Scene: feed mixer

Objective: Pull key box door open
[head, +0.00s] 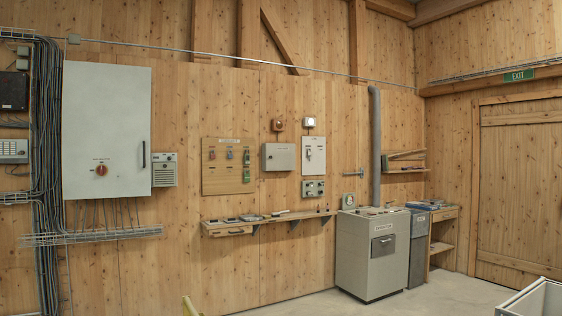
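A small light grey wall box (278,157), which looks like the key box, hangs on the wooden wall near the middle of the head view. Its front looks shut, with a small dark mark low on the door. It is too small to make out the handle or hinge side. Neither of my grippers shows in the view.
A board with hanging tags (210,180) is left of the box, and a white switch panel (314,170) right. A narrow shelf (290,217) with small items juts out below. A large grey cabinet (120,130) and a floor-standing machine (362,255) flank them. Floor shows at right.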

